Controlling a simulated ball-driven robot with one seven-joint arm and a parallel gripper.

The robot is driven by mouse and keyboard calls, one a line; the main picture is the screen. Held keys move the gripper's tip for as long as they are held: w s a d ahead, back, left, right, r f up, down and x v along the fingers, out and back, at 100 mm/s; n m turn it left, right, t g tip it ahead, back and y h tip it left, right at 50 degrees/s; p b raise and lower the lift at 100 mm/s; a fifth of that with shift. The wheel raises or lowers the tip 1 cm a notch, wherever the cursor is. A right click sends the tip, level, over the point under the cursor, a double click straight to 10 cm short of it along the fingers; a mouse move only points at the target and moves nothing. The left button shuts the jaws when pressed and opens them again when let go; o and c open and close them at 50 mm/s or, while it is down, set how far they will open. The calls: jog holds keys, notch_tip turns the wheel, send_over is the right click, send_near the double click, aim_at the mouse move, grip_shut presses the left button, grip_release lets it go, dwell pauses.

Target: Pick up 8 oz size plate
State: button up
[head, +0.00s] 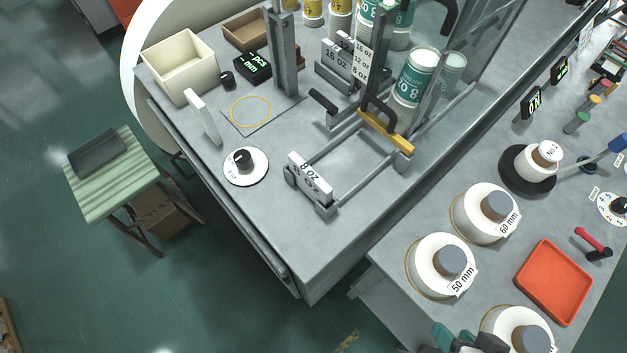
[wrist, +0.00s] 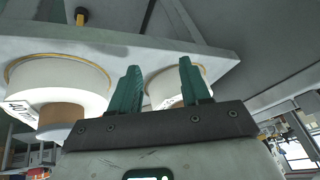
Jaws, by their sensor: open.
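A light plate marked "8 oz" (head: 310,178) stands upright at the front end of a metal rail frame (head: 350,185) on the grey bench in the head view. Plates marked "16 oz" (head: 335,58) stand in a holder further back, beside an upright label listing 16, 12 and 8 oz. My gripper, with green fingers (head: 470,340), is at the bottom edge of the head view, over the right bench and well away from the 8 oz plate. In the wrist view its fingers (wrist: 159,85) are apart with nothing held between them.
A dial (head: 245,165) and a cream bin (head: 180,65) are on the left bench.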

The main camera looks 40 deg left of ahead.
jog(key=w+a+r+n+y+b, duration=0.1)
jog(key=w+a+r+n+y, duration=0.15)
jog(key=a, duration=0.35)
jog(key=w+a+r+n+y, duration=0.1)
jog(key=a+r+n+y, duration=0.1)
jog(key=a+r+n, duration=0.3)
jog(key=n+g+y+b, duration=0.1)
jog(key=n+g+y, duration=0.1)
jog(key=n+y, duration=0.25)
send_near(312, 173)
jog(key=shift+g+y, duration=0.3)
jog(key=x, duration=0.5)
jog(key=shift+w+d+f+p, duration=0.2)
jog(key=shift+f+p, duration=0.2)
jog(key=shift+p+x, duration=0.85)
jog(key=shift+x, duration=2)
jog(key=shift+r, duration=0.15)
jog(key=shift+c, duration=0.3)
grip_shut()
